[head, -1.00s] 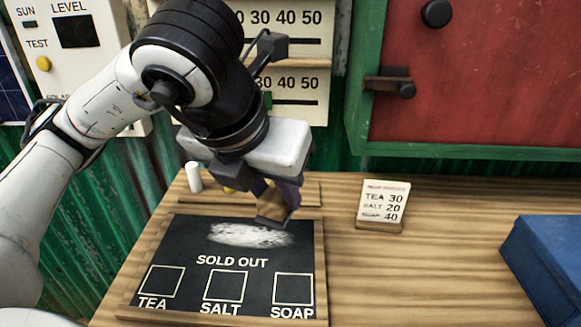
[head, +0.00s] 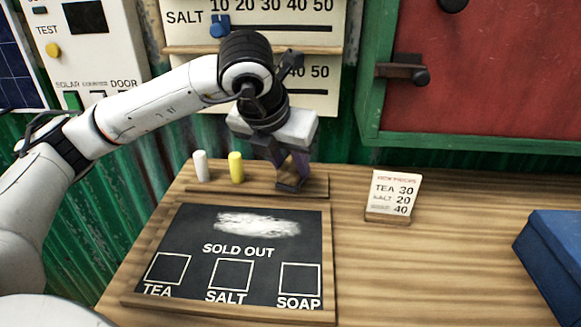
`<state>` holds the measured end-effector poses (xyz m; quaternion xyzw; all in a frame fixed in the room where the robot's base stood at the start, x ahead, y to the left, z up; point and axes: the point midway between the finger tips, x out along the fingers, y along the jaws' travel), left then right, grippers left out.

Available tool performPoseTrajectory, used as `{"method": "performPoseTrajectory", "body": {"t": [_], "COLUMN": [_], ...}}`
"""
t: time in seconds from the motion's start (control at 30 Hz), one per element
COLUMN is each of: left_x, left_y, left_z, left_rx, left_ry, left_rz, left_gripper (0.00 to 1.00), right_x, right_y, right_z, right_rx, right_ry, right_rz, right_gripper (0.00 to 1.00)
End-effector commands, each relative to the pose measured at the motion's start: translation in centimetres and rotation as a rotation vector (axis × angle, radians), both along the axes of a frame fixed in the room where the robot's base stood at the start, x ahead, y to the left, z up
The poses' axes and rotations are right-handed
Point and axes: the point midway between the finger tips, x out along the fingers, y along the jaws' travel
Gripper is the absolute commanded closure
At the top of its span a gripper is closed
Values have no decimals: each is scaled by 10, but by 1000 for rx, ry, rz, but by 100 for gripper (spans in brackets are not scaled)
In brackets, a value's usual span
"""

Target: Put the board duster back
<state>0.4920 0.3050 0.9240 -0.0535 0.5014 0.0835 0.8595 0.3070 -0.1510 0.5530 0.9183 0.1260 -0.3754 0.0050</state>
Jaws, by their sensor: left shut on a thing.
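My left gripper (head: 291,165) is shut on the board duster (head: 290,184), a small brownish block with a dark underside. The duster is at the right part of the wooden ledge (head: 215,189) behind the chalkboard (head: 190,240). It looks low over or touching the ledge; I cannot tell which. The fingers cover part of it. The chalkboard lies flat, with SOLD OUT, empty boxes for TEA, SALT and SOAP, and a white chalk smear near its top. My right gripper is out of view.
White chalk (head: 201,166) and yellow chalk (head: 236,167) stand upright on the ledge, left of the gripper. A price card (head: 393,194) stands to the right. A blue box (head: 555,255) is at the right edge. Table between them is clear.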

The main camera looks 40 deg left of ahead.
Motion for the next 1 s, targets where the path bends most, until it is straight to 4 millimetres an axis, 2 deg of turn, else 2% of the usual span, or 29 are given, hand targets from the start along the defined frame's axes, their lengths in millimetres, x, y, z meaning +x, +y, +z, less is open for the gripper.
{"method": "performPoseTrajectory", "body": {"t": [0.1, 0.3, 0.33, 0.43, 0.47, 0.77, 0.87, 1.0], "left_x": [3, 3, 3, 3, 3, 2, -1, -13], "left_y": [2, 2, 2, 2, 2, 1, 0, -2], "left_z": [-9, -10, -10, -10, -10, -7, 1, 24], "left_rx": [0, -2, -2, -2, -2, -2, -3, -1], "left_ry": [0, -1, 0, 0, 0, -1, -4, -6], "left_rz": [1, 0, 0, 0, 0, 0, -1, -1], "left_gripper": [90, 90, 66, 49, 48, 48, 48, 48], "right_x": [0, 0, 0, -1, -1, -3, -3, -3], "right_y": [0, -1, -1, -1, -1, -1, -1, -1], "right_z": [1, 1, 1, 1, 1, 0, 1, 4], "right_rx": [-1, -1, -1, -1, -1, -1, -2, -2], "right_ry": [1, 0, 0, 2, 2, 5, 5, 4], "right_rz": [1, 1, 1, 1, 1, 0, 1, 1], "right_gripper": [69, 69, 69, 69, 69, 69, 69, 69]}}
